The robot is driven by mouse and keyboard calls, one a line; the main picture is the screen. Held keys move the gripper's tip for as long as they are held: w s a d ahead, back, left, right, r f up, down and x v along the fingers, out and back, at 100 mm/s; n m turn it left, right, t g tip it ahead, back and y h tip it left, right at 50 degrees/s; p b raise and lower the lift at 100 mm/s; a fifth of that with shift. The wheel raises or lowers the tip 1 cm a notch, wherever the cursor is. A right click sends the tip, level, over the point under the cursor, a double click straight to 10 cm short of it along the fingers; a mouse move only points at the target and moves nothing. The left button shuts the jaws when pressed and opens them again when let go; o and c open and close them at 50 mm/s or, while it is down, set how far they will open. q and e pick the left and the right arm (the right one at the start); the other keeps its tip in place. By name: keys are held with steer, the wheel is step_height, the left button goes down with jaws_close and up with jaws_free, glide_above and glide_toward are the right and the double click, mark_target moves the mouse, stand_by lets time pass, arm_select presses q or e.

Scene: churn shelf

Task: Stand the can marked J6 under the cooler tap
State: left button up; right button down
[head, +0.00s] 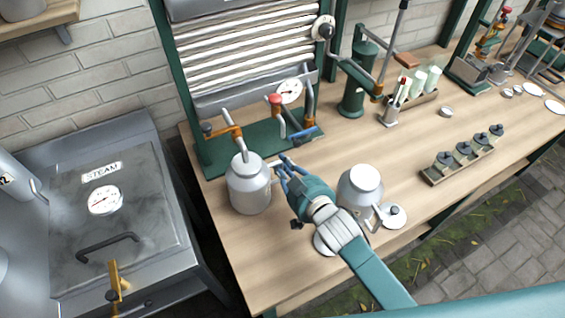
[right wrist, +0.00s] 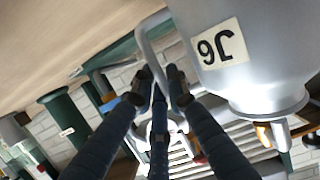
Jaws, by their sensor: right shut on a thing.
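The can marked J6 is a grey metal can (head: 250,193) at the left end of the bench in the head view. Its J6 label shows upside down on the can in the right wrist view (right wrist: 217,54). My right gripper (head: 284,168) is shut on the can's side handle (right wrist: 147,50). The can looks upright, and its open mouth lies at the lower end of the cooler tap's spout (head: 242,150). I cannot tell whether the can's base touches the bench. The cooler (head: 250,60) has ribbed plates in a green frame. My left gripper is out of view.
A second grey can (head: 360,190) stands right of my gripper, with round lids (head: 394,215) near it. A red-knobbed fitting and gauge (head: 290,91) stand behind. A bottle rack (head: 463,160) is farther right. The steam cabinet (head: 110,220) is left of the bench.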

steer(key=shift+s+d+r, duration=0.15)
steer(key=shift+s+d, duration=0.05)
steer(key=shift+s, duration=0.45)
steer(key=c, duration=1.7)
jaws_free()
steer(key=shift+w+a+f, duration=0.15)
steer(key=shift+w+f, duration=0.15)
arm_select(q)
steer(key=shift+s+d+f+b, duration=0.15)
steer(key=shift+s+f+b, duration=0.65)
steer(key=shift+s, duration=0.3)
arm_select(e)
steer(key=v, duration=1.2)
steer(key=shift+r, duration=0.3)
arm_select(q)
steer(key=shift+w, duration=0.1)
